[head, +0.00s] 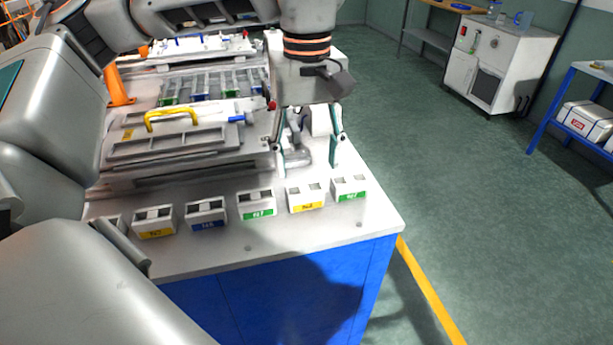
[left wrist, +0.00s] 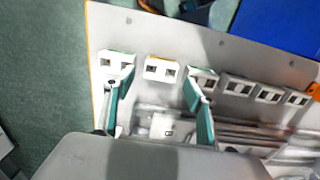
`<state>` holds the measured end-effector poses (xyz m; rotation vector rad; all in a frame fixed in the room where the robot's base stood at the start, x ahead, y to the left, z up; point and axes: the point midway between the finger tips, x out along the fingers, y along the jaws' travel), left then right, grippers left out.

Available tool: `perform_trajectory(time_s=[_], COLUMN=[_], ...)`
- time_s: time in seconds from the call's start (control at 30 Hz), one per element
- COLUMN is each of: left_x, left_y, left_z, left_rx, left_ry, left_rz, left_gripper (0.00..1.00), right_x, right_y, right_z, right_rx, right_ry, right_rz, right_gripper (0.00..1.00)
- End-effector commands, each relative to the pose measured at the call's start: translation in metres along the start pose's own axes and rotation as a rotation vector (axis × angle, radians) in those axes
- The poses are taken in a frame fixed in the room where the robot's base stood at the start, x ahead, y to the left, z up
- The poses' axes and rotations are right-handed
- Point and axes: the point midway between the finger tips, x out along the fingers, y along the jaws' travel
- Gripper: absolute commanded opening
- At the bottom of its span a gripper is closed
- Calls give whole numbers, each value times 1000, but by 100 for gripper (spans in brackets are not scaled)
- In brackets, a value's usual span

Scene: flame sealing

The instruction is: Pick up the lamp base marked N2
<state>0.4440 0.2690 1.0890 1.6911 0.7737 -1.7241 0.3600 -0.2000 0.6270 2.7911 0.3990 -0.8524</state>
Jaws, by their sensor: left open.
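Several small white lamp bases with two square openings stand in a row along the table's front edge. In the head view, one at the right end has a green label (head: 349,189), then come a yellow-labelled one (head: 306,198), a green one (head: 257,205), a blue one (head: 206,214) and another yellow one (head: 153,223). The label characters are too small to read surely. My left gripper (head: 308,152) is open and empty, pointing down behind the right end of the row. In the left wrist view its fingers (left wrist: 158,86) flank the yellow-labelled base second from the end (left wrist: 160,69).
Behind the row is a grey fixture with a yellow handle (head: 172,118), with a rack of coloured-label parts (head: 212,88) farther back. The table's right edge is close to the end base. A white cabinet (head: 490,65) and blue shelf (head: 575,105) stand away across open floor.

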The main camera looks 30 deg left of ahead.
Motion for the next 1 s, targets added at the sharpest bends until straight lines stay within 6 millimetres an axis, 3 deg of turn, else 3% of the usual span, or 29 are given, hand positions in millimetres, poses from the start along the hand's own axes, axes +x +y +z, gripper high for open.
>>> perform_trajectory(time_s=[0.17, 0.43, 0.8, 1.0], left_x=[0, 25, 69, 74], left_y=[-4, -4, -6, -6], left_z=[-6, -5, -2, -2], left_rx=[-3, -4, -5, -5], left_ry=[19, 18, 17, 19], left_rz=[-4, -4, -5, -2], left_gripper=[56, 56, 56, 56], right_x=[-1, -2, 1, 2], right_y=[-2, -3, -1, 1], right_z=[6, 18, 15, 12], right_rx=[0, -4, -10, -12], right_ry=[-10, -25, -16, -12], right_rz=[-2, -6, -2, 1], right_gripper=[40, 40, 40, 40])
